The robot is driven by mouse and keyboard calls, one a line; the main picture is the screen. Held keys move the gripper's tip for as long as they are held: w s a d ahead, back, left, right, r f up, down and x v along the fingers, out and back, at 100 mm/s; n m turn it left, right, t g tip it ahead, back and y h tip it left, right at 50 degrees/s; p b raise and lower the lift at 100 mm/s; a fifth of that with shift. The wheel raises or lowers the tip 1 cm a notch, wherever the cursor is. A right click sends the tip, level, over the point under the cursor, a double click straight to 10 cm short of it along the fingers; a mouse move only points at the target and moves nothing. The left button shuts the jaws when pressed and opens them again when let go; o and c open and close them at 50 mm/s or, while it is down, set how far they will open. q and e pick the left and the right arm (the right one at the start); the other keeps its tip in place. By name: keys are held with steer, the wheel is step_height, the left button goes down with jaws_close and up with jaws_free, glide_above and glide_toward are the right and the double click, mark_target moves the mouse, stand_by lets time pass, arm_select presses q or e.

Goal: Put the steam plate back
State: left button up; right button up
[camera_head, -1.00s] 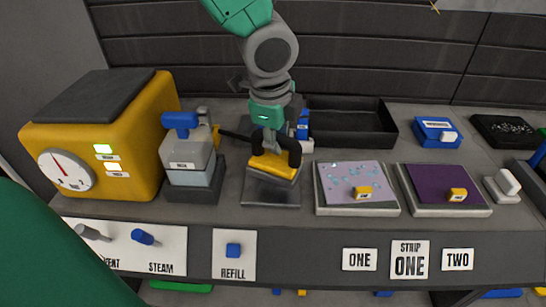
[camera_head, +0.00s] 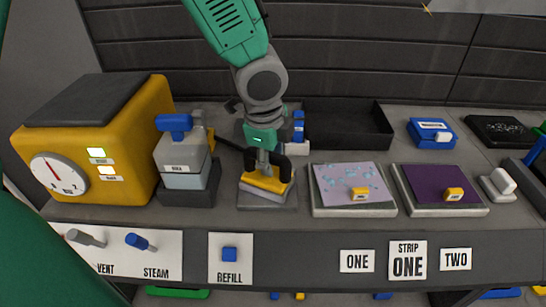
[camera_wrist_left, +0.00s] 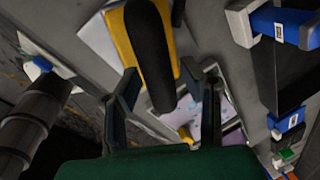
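The steam plate (camera_head: 262,183), with a yellow top and a black handle, sits low on a flat grey pad (camera_head: 250,205) at the middle of the bench. It looks close to level, and I cannot tell whether it rests fully on the pad. My left gripper (camera_head: 265,167) comes down from above onto the handle. The plate's yellow edge (camera_wrist_left: 120,40) shows beside the handle. My right gripper is not in view.
A yellow steam machine (camera_head: 90,140) and a blue-topped bottle (camera_head: 183,160) stand left. Two framed panels, lilac (camera_head: 340,180) and purple (camera_head: 435,178), lie right. A black tray (camera_head: 345,125) is behind. Labelled controls line the bench front.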

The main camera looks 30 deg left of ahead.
arm_select(q)
steer(key=shift+a+r, duration=0.2)
steer(key=shift+a, duration=0.1)
steer(key=v, duration=0.2)
steer(key=p+v, duration=0.1)
steer(key=v, duration=0.1)
steer(key=shift+a+r, duration=0.15)
steer(key=shift+a, duration=0.15)
steer(key=w+p+v, duration=0.1)
steer(key=w+v, duration=0.1)
steer(key=v, duration=0.5)
glide_above(264, 182)
steer(key=shift+d+r, duration=0.1)
steer(key=shift+r, duration=0.1)
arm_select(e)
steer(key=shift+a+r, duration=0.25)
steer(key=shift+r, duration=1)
arm_select(q)
steer(key=shift+a, duration=0.2)
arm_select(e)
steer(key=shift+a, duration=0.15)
arm_select(q)
steer(key=shift+d, duration=0.1)
